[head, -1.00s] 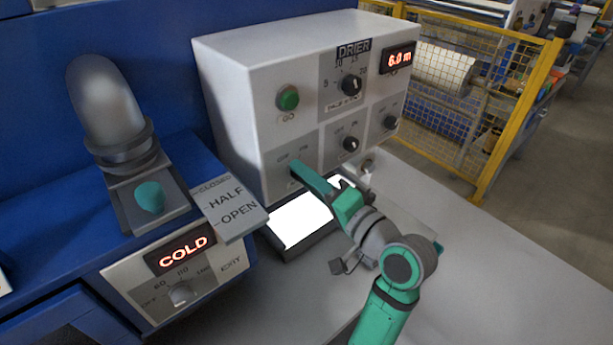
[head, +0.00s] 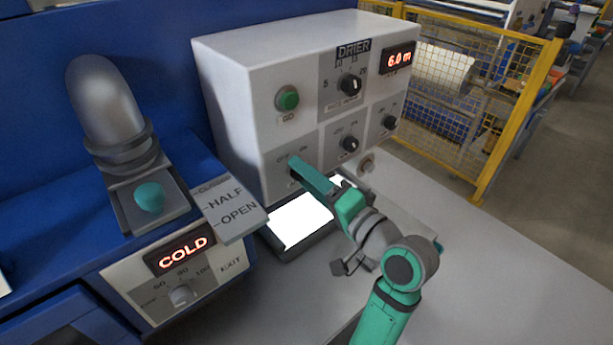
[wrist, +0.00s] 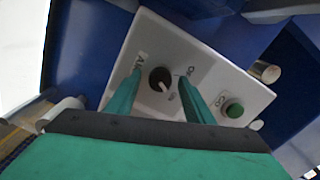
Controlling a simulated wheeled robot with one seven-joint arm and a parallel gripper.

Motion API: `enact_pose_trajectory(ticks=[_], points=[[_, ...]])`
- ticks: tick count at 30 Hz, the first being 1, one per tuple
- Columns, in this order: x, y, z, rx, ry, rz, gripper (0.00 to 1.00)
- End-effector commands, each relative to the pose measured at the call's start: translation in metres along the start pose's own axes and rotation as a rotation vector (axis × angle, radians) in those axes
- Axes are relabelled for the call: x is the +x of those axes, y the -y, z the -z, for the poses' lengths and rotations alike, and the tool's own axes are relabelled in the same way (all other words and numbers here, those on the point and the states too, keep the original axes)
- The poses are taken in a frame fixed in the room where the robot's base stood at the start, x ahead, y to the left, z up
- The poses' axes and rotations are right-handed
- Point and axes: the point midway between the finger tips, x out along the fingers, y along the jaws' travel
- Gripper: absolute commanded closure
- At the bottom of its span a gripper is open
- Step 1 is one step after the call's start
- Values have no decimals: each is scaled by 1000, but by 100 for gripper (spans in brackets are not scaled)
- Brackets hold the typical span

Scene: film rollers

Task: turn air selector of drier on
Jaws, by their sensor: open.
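The drier (head: 235,75) is a pale grey box with a sloped front panel of dials. Its lower row has black selector knobs, the middle one (head: 348,144) and the right one (head: 389,122) in plain sight. My gripper (head: 294,163) is at the lower-left selector and mostly hides it in the head view. In the wrist view, a black knob (wrist: 160,78) with a label that seems to read AIR sits between the two open green fingers (wrist: 158,98). The fingers appear to straddle it; I cannot tell whether they touch it.
A green GO button (head: 287,98) is above the selector; it also shows in the wrist view (wrist: 234,110). A bright lit panel (head: 300,220) lies below the drier. A blue machine with a COLD display (head: 181,254) stands left. A yellow mesh fence (head: 470,110) is behind.

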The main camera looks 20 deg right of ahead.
Motion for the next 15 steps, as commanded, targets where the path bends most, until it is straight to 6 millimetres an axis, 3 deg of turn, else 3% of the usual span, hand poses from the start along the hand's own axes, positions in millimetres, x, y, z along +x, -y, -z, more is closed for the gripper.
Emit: enact_pose_trajectory(ticks=[15], points=[[-85,-1,1,-1,-4,-2,52]])
